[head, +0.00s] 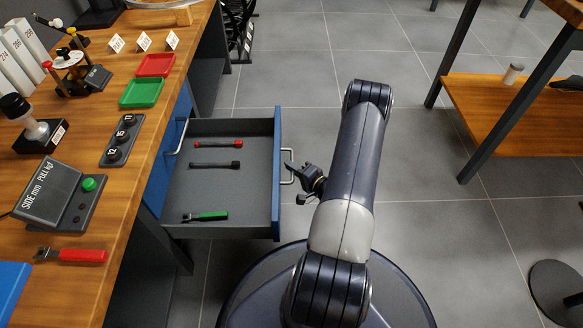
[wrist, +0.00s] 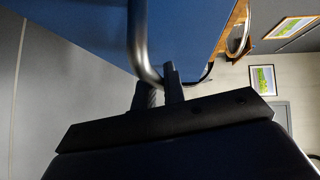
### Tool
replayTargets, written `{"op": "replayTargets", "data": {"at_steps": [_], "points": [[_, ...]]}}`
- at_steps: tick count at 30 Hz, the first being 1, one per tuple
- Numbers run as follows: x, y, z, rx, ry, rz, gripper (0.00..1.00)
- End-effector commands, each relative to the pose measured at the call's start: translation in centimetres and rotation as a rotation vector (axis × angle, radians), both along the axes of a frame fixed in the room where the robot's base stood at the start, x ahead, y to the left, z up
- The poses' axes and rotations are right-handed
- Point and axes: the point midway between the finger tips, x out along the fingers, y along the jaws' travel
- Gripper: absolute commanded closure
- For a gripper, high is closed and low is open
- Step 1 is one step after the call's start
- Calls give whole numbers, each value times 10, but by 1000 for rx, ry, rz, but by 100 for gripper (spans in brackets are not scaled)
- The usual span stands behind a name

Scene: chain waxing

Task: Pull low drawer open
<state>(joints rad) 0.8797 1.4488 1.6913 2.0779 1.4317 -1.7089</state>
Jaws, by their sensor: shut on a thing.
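The low drawer (head: 277,200) stands pulled out from the workbench, its blue front facing right in the head view. Its grey inside (head: 190,180) is in plain sight. A metal bar handle (head: 288,172) is on the front; it also shows in the wrist view (wrist: 139,50). My gripper (head: 300,182) is at this handle, and in the wrist view its fingers (wrist: 160,88) are closed around the handle's end. Part of the grip is hidden by the fingers.
The drawer holds a red-handled tool (head: 218,143), a black-handled tool (head: 215,164) and a green-handled tool (head: 206,216). The wooden bench (head: 150,110) is crowded on the left. A table with a wooden shelf (head: 510,110) stands right.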

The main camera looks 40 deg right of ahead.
Motion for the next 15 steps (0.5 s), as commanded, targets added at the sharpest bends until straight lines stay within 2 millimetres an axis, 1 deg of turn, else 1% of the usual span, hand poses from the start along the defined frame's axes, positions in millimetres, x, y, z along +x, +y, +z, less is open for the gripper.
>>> {"op": "replayTargets", "data": {"at_steps": [5,6,13,15], "points": [[0,-1,0,-1,0,-3,100],[0,-1,0,-1,0,-3,87],[0,0,0,0,1,-2,68],[0,0,0,0,0,-1,68]]}}
